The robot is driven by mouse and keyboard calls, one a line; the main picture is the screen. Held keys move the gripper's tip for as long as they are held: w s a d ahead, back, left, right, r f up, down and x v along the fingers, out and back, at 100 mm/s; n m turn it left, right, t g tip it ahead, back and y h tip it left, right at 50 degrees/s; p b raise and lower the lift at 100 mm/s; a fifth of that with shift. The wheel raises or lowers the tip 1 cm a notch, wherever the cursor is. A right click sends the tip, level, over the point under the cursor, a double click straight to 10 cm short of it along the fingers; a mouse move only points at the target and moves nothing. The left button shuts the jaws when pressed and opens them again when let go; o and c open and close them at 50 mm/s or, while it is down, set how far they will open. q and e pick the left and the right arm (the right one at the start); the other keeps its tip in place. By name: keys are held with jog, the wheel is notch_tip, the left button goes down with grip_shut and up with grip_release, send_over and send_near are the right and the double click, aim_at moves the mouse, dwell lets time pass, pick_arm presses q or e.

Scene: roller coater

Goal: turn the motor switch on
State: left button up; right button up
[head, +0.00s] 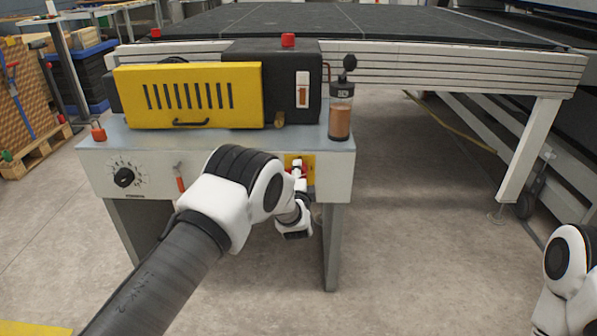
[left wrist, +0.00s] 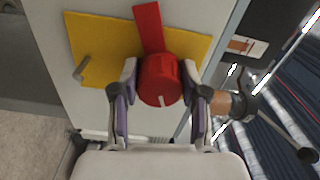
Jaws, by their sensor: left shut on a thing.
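The motor switch (left wrist: 160,80) is a red round knob with a red bar sticking out from it, on a yellow plate (left wrist: 95,40). The plate (head: 309,163) is on the right of the machine's grey front panel in the head view, where my gripper mostly covers the switch. My left gripper (left wrist: 160,84) is shut on the red knob, one finger on each side. In the head view my left gripper (head: 298,171) reaches the plate from the front. A white mark shows on the knob's face. My right gripper is out of view; only part of my right arm shows at lower right.
The panel also has a black dial (head: 123,177) and a small red-tipped lever (head: 180,179). A yellow vented cover (head: 190,95) and a brown-filled cup (head: 341,115) stand above. A metal peg (left wrist: 82,68) juts from the plate. Open floor (head: 420,240) lies to the right.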

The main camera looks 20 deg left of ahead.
pick_arm(q)
jog(key=m, duration=0.4)
jog(key=shift+p, duration=0.35)
dwell(0.3)
jog(key=o, duration=1.1)
jog(key=shift+o, duration=0.2)
jog(key=v, duration=1.2)
jog(key=shift+r, duration=0.1)
